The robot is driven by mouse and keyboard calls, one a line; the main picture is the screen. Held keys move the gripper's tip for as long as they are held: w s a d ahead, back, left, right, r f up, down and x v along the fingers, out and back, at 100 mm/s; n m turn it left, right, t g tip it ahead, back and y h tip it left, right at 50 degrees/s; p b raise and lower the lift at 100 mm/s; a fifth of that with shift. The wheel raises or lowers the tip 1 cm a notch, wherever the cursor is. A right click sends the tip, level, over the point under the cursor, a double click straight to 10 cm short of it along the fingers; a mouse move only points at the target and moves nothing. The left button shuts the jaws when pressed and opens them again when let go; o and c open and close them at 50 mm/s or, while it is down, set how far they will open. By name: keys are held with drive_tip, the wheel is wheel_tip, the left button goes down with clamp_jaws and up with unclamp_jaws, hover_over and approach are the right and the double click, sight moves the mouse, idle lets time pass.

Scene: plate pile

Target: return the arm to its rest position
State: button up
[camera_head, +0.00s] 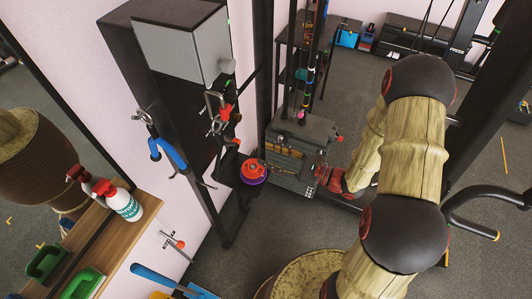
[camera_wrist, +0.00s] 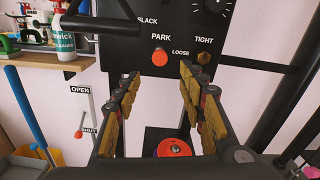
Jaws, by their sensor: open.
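My arm, wood-textured with dark joints, reaches down the right side of the head view. My gripper (camera_head: 328,178) is at its far end, small in the head view, to the right of a small pile with an orange-red plate (camera_head: 253,168) on top and a purple plate (camera_head: 254,181) under it. In the wrist view my gripper (camera_wrist: 158,92) has its two yellow-padded fingers wide apart, with nothing between them. The orange-red plate (camera_wrist: 174,148) shows below the fingers on a dark base, apart from them.
A black panel (camera_wrist: 165,22) with PARK, LOOSE and TIGHT labels stands ahead of the fingers. A dark machine with a grey box (camera_head: 180,50) stands left of the arm. A wooden shelf (camera_head: 150,203) holds spray bottles (camera_head: 122,203). Dark bars flank the arm at right.

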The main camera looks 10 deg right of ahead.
idle(0.4)
drive_tip(key=s+a+f+n+g, duration=0.3)
drive_tip(key=s+a+n+g, duration=0.15)
drive_tip(key=s+g, duration=0.45)
drive_tip(key=s+d+r+n+g+h, duration=0.1)
drive_tip(key=s+d+n+g+h, duration=0.15)
drive_tip(key=s+n, duration=0.25)
drive_tip(key=s+d+n+g+h, duration=0.1)
drive_tip(key=s+n+g+h, duration=0.15)
drive_tip(key=s+n, duration=0.2)
drive_tip(key=d+r+n+t+h+b, duration=0.2)
drive_tip(key=d+r+n+t+h, duration=0.2)
drive_tip(key=d+r+n+h, duration=0.4)
wheel_tip(320, 180, up, 12)
drive_tip(key=a+n+t+h+b, duration=0.1)
drive_tip(key=a+t, duration=0.1)
drive_tip(key=t, duration=0.2)
drive_tip(key=shift+s+n+t, duration=0.15)
drive_tip(key=shift+n+t, duration=0.15)
drive_tip(key=shift+n, duration=0.1)
